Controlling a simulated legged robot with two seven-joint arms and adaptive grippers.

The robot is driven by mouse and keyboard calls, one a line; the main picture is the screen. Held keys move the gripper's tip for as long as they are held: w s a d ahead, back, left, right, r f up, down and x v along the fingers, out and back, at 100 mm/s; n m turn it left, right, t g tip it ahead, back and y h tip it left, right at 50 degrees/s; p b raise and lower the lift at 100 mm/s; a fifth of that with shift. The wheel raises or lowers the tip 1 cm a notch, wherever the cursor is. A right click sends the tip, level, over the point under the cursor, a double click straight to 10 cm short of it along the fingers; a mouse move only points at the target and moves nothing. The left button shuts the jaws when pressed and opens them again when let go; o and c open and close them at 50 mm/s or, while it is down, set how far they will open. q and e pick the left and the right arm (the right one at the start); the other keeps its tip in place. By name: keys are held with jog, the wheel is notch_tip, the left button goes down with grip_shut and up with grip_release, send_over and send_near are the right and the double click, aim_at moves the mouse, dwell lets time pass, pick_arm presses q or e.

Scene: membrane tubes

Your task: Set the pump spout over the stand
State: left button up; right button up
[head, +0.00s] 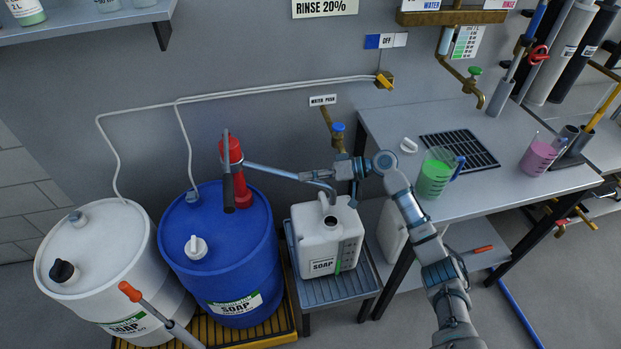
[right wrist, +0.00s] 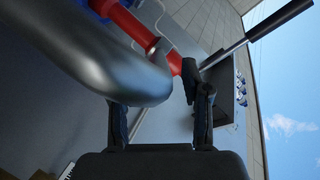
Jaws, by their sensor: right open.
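The red drum pump (head: 236,180) stands upright on the blue soap drum (head: 190,245). Its grey spout (head: 275,172) reaches right, with its bent end (head: 332,190) above the white soap jerrycan (head: 315,245). That jerrycan sits on the low grey stand (head: 335,292), its neck open near the spout's end. My right gripper (head: 341,176) is open at the spout's outer end. In the right wrist view the spout (right wrist: 105,50) crosses close in front of the open fingers (right wrist: 155,100); whether they touch it is unclear. My left gripper is out of view.
A white drum (head: 95,250) stands left of the blue one. An orange-tipped lever (head: 160,312) rises at front left. The bench (head: 480,185) at right carries a green jug (head: 435,178) and a pink jug (head: 538,158). A pipe with a blue valve (head: 337,130) comes off the wall behind the gripper.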

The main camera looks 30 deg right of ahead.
notch_tip(320, 180, up, 9)
jog(key=shift+d+f, duration=0.2)
jog(key=shift+d, duration=0.1)
jog(key=shift+w, duration=0.1)
jog(key=shift+a, duration=0.1)
